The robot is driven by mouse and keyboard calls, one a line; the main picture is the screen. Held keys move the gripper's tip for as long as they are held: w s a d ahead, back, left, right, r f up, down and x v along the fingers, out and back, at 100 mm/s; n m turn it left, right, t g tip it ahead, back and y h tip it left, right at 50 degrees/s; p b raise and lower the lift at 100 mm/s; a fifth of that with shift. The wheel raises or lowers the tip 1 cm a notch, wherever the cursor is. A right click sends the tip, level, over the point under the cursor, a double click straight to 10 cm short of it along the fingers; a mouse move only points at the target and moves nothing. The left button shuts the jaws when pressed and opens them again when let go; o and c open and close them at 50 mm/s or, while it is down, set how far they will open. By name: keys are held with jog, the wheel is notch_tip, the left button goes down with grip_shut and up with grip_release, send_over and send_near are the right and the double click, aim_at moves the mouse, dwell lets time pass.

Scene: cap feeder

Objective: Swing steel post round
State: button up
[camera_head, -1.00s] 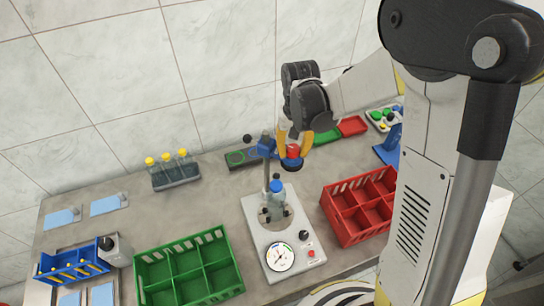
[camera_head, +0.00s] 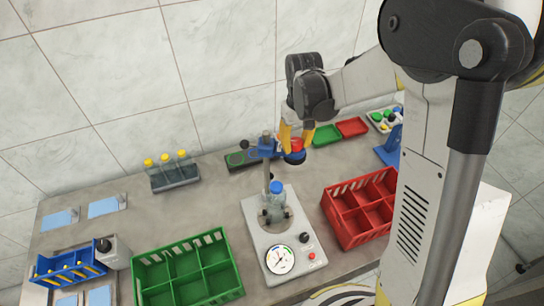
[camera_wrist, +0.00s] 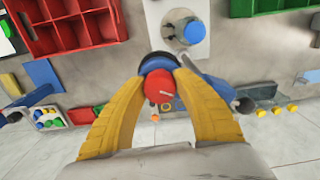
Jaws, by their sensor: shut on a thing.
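The steel post (camera_head: 267,172) stands upright on the back of a pale grey machine base (camera_head: 256,232). A blue arm (camera_head: 264,151) sits near the post's top and reaches right to a dark round head with a red knob (camera_head: 297,144). My gripper (camera_head: 296,139) is shut on the red knob, with a yellow finger on either side. The wrist view shows the red knob (camera_wrist: 158,87) between my fingers and the dark, blue-edged head (camera_wrist: 157,61) beyond it. A blue-capped bottle (camera_head: 276,196) stands in the holder on the base, apart from the head.
A green crate (camera_head: 238,268) stands left of the machine and a red crate (camera_head: 327,204) right of it. A rack of yellow-capped tubes (camera_head: 177,184) is at back left. Green (camera_head: 326,135) and red (camera_head: 353,126) trays lie behind. The bench between rack and machine is clear.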

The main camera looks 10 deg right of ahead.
jog(key=w+n+b, duration=0.1)
jog(key=w+n, duration=0.1)
jog(key=shift+d+n, duration=0.15)
jog(key=shift+n, duration=0.15)
jog(key=shift+w+n, duration=0.15)
jog(key=shift+n, duration=0.15)
jog(key=shift+w+n+b, duration=0.3)
jog(key=shift+w+n, duration=0.7)
jog(key=shift+n, duration=0.3)
jog(key=o, duration=1.2)
jog(key=shift+w, duration=0.1)
jog(key=shift+r, duration=0.1)
